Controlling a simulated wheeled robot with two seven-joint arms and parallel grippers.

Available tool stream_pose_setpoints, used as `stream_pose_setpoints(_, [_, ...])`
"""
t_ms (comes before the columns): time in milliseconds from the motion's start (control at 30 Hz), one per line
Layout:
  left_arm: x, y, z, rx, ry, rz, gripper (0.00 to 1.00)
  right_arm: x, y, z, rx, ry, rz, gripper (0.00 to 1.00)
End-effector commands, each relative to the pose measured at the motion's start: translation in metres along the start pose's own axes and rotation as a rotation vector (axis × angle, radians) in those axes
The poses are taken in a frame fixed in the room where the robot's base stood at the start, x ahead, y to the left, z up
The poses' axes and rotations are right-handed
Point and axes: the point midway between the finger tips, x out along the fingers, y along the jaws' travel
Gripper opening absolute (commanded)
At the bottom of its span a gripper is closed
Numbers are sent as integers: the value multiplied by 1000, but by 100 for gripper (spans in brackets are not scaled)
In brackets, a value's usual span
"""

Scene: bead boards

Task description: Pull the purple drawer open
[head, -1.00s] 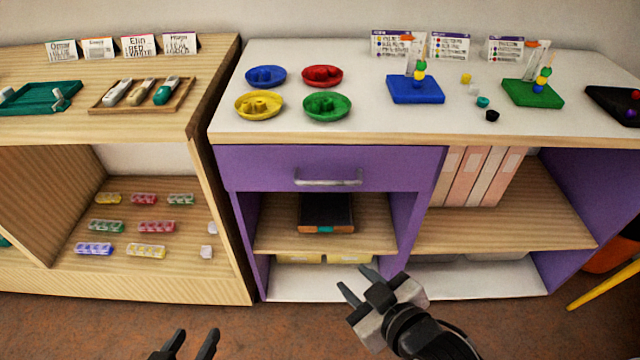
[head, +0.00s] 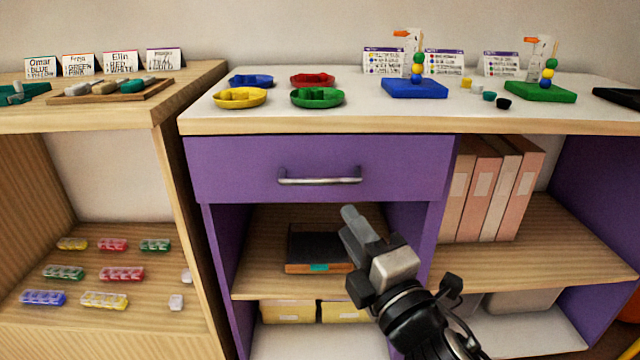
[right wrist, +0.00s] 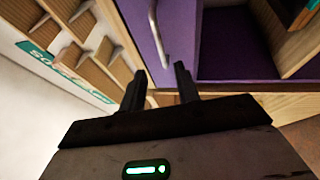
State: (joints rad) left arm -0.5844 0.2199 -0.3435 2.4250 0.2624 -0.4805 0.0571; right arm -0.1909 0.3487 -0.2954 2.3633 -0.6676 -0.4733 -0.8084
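The purple drawer (head: 240,168) sits shut under the white tabletop, with a silver bar handle (head: 320,181) across its front. In the right wrist view the handle (right wrist: 158,35) shows beyond the fingertips, on the purple front (right wrist: 185,30). My right gripper (head: 352,225) is below and slightly right of the handle's middle in the head view, in front of the open shelf. In the right wrist view its two fingers (right wrist: 160,85) stand apart with nothing between them, and they do not touch the handle. My left gripper is out of view.
On the tabletop (head: 350,112) are coloured dishes, a blue board (head: 415,90) and a green board (head: 540,93) with beads. A dark box (head: 310,245) lies on the shelf below the drawer. A wooden cabinet (head: 175,180) stands at the left.

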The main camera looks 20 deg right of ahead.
Motion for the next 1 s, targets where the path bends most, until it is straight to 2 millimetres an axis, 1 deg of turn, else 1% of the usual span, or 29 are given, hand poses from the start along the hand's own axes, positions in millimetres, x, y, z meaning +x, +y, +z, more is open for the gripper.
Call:
stream_pose_setpoints(33, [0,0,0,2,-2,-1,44,12,2,0,-3,0,5,32])
stream_pose_setpoints(300, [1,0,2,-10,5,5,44,68,0,0,0,-1,2,32])
stream_pose_setpoints(500, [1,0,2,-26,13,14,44,101,-1,0,1,0,0,32])
stream_pose_setpoints(600, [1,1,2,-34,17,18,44,110,-1,0,3,0,-1,32])
stream_pose_setpoints(700, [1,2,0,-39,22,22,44,115,-1,0,2,0,-2,32])
stream_pose_setpoints(1000, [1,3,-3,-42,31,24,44,117,-1,0,2,0,-3,32])
